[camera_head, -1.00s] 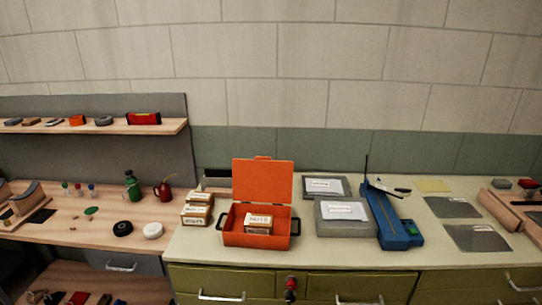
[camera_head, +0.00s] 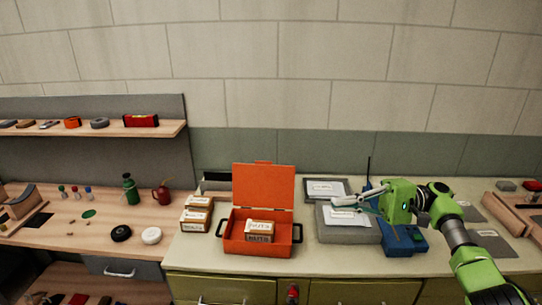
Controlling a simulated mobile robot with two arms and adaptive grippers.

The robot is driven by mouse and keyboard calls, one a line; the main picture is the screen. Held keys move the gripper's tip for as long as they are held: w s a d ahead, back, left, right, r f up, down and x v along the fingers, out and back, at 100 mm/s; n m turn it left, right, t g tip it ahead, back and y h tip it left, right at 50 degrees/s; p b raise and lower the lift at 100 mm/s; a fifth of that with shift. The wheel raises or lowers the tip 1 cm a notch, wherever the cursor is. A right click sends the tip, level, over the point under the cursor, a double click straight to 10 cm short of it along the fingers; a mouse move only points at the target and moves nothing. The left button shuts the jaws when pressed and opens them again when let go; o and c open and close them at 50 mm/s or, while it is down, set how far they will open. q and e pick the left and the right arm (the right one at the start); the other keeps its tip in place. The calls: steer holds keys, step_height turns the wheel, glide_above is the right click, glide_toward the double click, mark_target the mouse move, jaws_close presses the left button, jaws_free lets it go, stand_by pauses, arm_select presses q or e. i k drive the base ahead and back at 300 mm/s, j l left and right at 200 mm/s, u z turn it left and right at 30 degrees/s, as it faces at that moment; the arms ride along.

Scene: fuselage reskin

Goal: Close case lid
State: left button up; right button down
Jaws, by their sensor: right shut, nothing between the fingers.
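The orange case (camera_head: 246,246) stands on the pale counter with its lid (camera_head: 263,186) open, upright at the back. A box labelled as nuts (camera_head: 259,231) sits inside the case. My right gripper (camera_head: 338,203) is shut and empty, to the right of the case and above the grey boxes. My left gripper is not in view.
Small labelled boxes (camera_head: 195,216) stand just left of the case. Right of it are a grey box (camera_head: 340,231), another grey box (camera_head: 325,187) behind, and a blue tool (camera_head: 405,247). A wooden bench (camera_head: 60,232) with bottles and tape rolls adjoins at left.

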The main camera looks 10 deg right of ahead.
mark_target(262, 184)
steer(key=i, duration=1.3)
